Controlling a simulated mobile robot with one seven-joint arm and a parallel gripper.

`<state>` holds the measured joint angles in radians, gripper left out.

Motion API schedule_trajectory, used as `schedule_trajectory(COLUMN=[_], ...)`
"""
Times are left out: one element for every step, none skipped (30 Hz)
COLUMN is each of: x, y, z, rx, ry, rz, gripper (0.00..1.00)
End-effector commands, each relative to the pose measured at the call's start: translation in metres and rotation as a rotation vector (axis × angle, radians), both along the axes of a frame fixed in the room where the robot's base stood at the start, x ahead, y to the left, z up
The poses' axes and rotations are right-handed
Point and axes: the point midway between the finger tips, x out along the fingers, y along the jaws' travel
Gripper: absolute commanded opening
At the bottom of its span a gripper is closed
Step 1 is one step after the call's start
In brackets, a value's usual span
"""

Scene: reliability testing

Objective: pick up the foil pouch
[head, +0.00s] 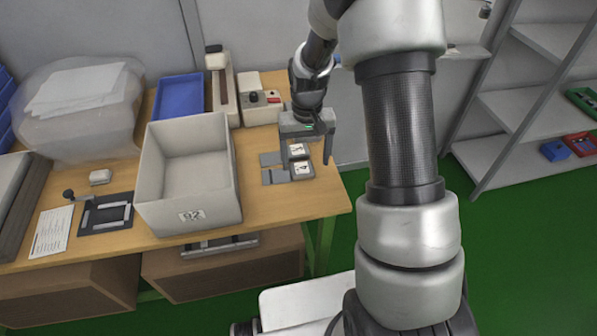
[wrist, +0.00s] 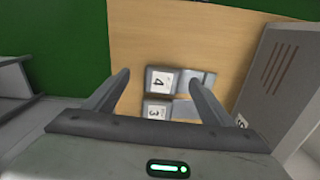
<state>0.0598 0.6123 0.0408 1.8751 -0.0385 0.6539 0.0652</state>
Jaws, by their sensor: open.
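I cannot surely tell which thing is the foil pouch. Two flat grey pieces lie on the wooden table, a far one (head: 270,158) and a near one (head: 275,176); in the wrist view they are a grey piece (wrist: 197,83) and another (wrist: 185,110). Beside them sit two dark-sided blocks with white number labels, "3" (head: 298,150) and "4" (head: 302,169). My gripper (head: 306,155) is open and empty above these blocks, pointing down. In the wrist view its fingers (wrist: 158,75) stand apart, with the blocks seen between them.
A deep grey-white bin (head: 218,218) stands left of the blocks, a tall wall near my gripper.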

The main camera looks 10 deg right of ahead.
Motion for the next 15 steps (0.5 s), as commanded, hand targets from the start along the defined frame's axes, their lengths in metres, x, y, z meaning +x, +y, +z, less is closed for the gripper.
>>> schedule_trajectory(x=[0.0,0.0,0.001,0.002,0.003,0.004,0.004,0.004,0.004,0.004,0.004,0.004,0.004,0.004,0.004], y=[0.001,0.002,0.004,0.005,0.006,0.007,0.007,0.007,0.007,0.007,0.006,0.006,0.006,0.006,0.006], z=[-0.006,-0.011,-0.017,-0.022,-0.027,-0.032,-0.037,-0.04,-0.044,-0.046,-0.048,-0.049,-0.05,-0.05,-0.05], rx=[0.0,0.0,0.0,0.0,0.0,0.0,0.0,0.0,0.0,0.0,0.0,0.0,0.0,0.0,0.0], ry=[0.003,0.004,0.005,0.004,0.004,0.004,0.004,0.003,0.003,0.002,0.002,0.001,0.001,0.001,0.0], rz=[0.001,0.001,0.002,0.002,0.002,0.002,0.001,0.001,0.001,0.001,0.001,0.001,0.001,0.001,0.001], gripper=[0.77,0.77,0.77,0.77,0.77,0.77,0.77,0.77,0.77,0.77,0.77,0.77,0.77,0.77,0.77])
